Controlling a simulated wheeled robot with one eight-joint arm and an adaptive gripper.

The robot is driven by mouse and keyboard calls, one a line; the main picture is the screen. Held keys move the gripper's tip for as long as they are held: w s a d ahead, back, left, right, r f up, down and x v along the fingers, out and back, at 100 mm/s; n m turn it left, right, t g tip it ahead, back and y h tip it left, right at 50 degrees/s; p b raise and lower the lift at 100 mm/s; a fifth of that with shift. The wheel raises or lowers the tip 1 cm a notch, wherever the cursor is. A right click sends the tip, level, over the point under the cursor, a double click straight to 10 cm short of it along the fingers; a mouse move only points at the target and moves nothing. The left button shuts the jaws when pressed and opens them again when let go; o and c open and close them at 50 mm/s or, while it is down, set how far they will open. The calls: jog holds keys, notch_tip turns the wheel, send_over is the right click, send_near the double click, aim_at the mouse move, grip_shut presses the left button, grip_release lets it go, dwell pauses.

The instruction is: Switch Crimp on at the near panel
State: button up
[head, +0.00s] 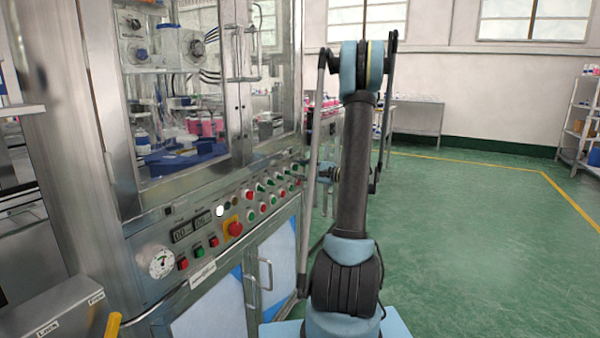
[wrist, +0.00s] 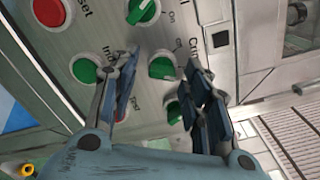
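The near panel (head: 218,226) is a sloped metal strip of buttons, knobs and gauges below the glass cabinet. In the wrist view, a green knob (wrist: 162,68) with a pale bar lies beside a partly hidden label that reads "Crim". Its bar lies roughly across the picture. My gripper (wrist: 165,62) is open, with one finger on each side of this knob; I cannot tell whether they touch it. In the head view my gripper is small at the panel's far right end, and partly hidden by my arm.
Another green knob (wrist: 143,11), a green button (wrist: 84,71), a red Reset button (wrist: 48,11) and a partly hidden green control (wrist: 173,112) crowd around. A red emergency button (head: 234,228) sits nearer along the panel. Green floor (head: 480,240) at the right is clear.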

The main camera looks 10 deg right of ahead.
jog(key=v, duration=1.2)
dwell(0.4)
jog(key=s+a+f+n+g+h, duration=0.2)
jog(key=s+a+n+g+h, duration=0.4)
jog(key=s+a, duration=0.9)
jog(key=s+d+f+n+h, duration=0.1)
jog(key=s+f+n+h, duration=0.1)
jog(key=s, duration=0.5)
jog(key=s+d+f+n+g+h, duration=0.1)
jog(key=s+d+f+n+h, duration=0.1)
jog(key=s, duration=0.5)
jog(key=s+d+f+n+g+h, duration=0.1)
jog(key=s+d+f+n+h, duration=0.1)
jog(key=s, duration=0.6)
jog(key=shift+f+n+h, duration=0.8)
jog(key=shift+f+h, duration=0.5)
